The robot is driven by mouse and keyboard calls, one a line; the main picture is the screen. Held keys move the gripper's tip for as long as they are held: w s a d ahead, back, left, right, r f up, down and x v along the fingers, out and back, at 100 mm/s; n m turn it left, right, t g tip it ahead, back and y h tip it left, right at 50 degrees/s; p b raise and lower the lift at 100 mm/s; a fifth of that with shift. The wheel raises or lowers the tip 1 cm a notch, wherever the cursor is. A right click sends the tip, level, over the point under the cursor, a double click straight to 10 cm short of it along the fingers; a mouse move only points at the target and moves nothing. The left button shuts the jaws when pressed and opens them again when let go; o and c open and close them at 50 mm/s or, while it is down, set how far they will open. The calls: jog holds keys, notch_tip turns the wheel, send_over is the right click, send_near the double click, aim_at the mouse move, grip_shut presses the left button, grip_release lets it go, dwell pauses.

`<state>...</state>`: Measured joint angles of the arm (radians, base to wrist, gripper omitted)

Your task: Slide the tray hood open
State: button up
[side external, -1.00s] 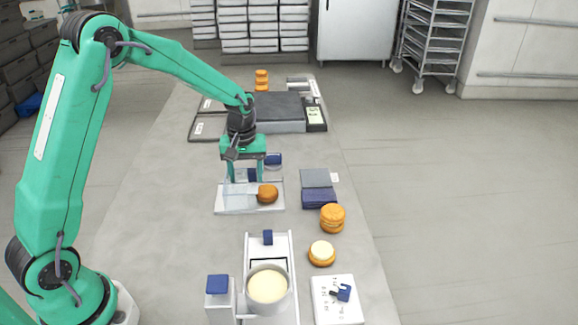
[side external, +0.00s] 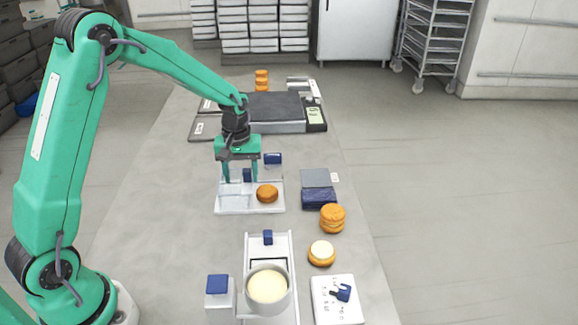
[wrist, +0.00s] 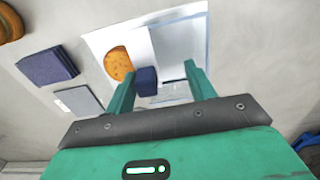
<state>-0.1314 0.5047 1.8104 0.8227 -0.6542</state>
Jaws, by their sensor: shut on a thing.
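The white tray (side external: 262,209) lies on the table with a browned round (side external: 267,193) on its right part. A clear tray hood (side external: 232,190) covers the tray's left part; the round looks uncovered. My gripper (side external: 241,180) points down at the hood and is shut on its blue handle (side external: 247,175). In the wrist view the blue handle (wrist: 147,80) sits between the fingers, close to the left one, with the round (wrist: 119,64) beside it. The exact finger contact is hard to see.
A blue block (side external: 272,158) stands behind the tray. Right of it lie a grey and dark blue pad (side external: 319,198), stacked rounds (side external: 332,218) and a cream-topped round (side external: 321,253). In front is a slide with a cream bowl (side external: 267,286). A scale (side external: 275,110) stands behind.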

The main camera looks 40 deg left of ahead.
jog(key=shift+s+a+f, duration=0.5)
jog(key=shift+s+a, duration=0.05)
jog(key=shift+s, duration=0.05)
dwell(0.6)
jog(key=o, duration=0.6)
jog(key=shift+r, duration=0.3)
jog(key=shift+c, duration=0.2)
jog(key=o, duration=0.3)
jog(key=shift+a+r, duration=0.1)
jog(key=shift+r, duration=0.15)
jog(key=shift+o, duration=0.3)
jog(key=shift+w+r, duration=0.1)
jog(key=shift+r, duration=3.05)
